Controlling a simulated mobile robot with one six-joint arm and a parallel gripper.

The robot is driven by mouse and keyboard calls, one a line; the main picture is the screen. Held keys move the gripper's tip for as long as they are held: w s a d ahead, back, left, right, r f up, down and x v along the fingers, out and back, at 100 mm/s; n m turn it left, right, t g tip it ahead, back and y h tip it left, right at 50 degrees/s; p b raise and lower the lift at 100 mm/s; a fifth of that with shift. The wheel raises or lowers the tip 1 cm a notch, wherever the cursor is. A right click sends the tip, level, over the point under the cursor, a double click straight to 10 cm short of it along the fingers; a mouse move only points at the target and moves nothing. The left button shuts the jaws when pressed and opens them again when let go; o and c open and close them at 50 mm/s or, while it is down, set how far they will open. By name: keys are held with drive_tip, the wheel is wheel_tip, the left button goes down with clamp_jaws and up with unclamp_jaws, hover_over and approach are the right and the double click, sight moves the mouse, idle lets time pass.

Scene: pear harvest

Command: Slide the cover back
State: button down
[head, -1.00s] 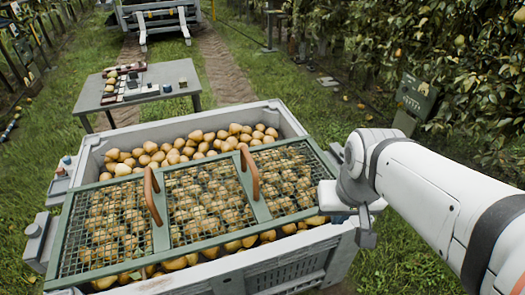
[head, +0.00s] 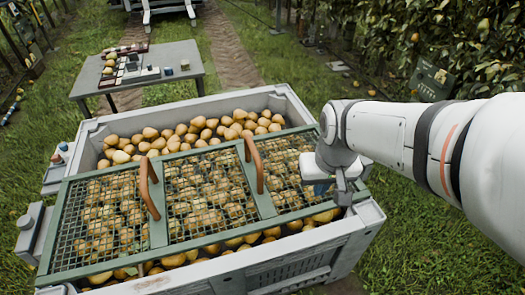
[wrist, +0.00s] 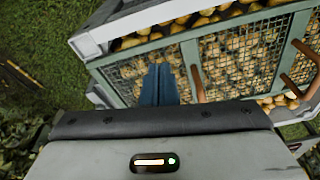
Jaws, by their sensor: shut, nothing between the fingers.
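The cover is a green-framed wire mesh panel (head: 158,245) with two brown curved handles, the left handle (head: 149,186) and the right handle (head: 254,164). It lies across the front part of a grey bin (head: 300,246) full of yellow-brown pears (head: 180,139). The pears show through the mesh and bare behind it. My gripper (head: 320,188) is over the cover's right end, right of the right handle and apart from it. In the wrist view its blue fingers (wrist: 158,84) are together over the mesh, with a brown handle (wrist: 197,84) just right of them.
A grey table (head: 140,72) with small items stands behind the bin. A vehicle (head: 160,5) is farther back. Foliage and a green box (head: 433,82) with markings are at the right. Grass surrounds the bin.

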drive_tip(key=w+a+f+n+b, duration=0.1)
drive_tip(key=w+a+f+b, duration=0.1)
drive_tip(key=f, duration=0.9)
drive_tip(key=w+a+f+g+b, duration=0.1)
drive_tip(key=w+a+f+b, duration=0.2)
drive_tip(key=f, duration=0.9)
drive_tip(key=w+a+f+n+g+b, duration=0.1)
drive_tip(key=a+f+b, duration=0.4)
drive_tip(key=f, duration=0.7)
drive_tip(key=shift+w+a+f+n, duration=0.15)
drive_tip(key=shift+w+a+n, duration=0.15)
drive_tip(key=shift+w+a, duration=0.75)
drive_tip(key=shift+s+a, duration=0.15)
drive_tip(key=shift+a, duration=0.05)
